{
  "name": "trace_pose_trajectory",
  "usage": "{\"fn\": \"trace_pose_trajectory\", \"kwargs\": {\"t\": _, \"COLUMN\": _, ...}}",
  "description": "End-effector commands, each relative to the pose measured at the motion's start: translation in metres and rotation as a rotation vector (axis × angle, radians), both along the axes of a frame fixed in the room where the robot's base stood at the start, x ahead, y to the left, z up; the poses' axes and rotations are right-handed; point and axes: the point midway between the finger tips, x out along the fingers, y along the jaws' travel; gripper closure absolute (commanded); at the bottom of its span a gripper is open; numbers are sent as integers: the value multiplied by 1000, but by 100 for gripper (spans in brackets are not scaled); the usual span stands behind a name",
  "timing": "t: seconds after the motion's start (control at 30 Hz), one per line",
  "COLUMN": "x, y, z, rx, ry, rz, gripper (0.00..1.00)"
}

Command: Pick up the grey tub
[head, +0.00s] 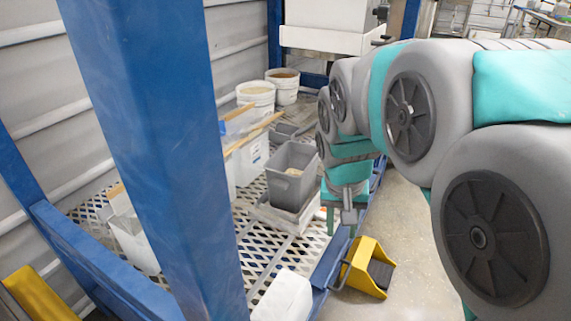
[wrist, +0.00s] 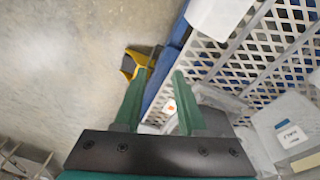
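The grey tub (head: 287,190) is an open rectangular container with some pale material inside. In the head view it stands upright on a low pale base on the mesh shelf. My gripper (head: 342,224) points down just right of the tub, near the shelf's edge, apart from it as far as I can tell. In the wrist view my gripper (wrist: 160,76) has its two green fingers spread with nothing held between them. A grey shape lies partly behind the right finger there; I cannot tell for sure that it is the tub.
A blue post (head: 160,130) stands in the foreground. White buckets (head: 257,97), white bins and wooden strips crowd the shelf behind the tub. A white block (head: 284,297) sits at the shelf's near end. A yellow and black object (head: 367,268) is on the floor beside the shelf.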

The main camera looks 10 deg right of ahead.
Motion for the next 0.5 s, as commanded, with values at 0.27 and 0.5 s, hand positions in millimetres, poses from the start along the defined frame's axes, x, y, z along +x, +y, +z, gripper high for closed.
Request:
{"fn": "trace_pose_trajectory", "kwargs": {"t": 0.27, "x": 141, "y": 4, "z": 30, "rx": -23, "ry": -197, "rz": -171, "gripper": 60}}
{"fn": "trace_pose_trajectory", "kwargs": {"t": 0.5, "x": 201, "y": 12, "z": 40, "rx": -14, "ry": -291, "rz": -246, "gripper": 60}}
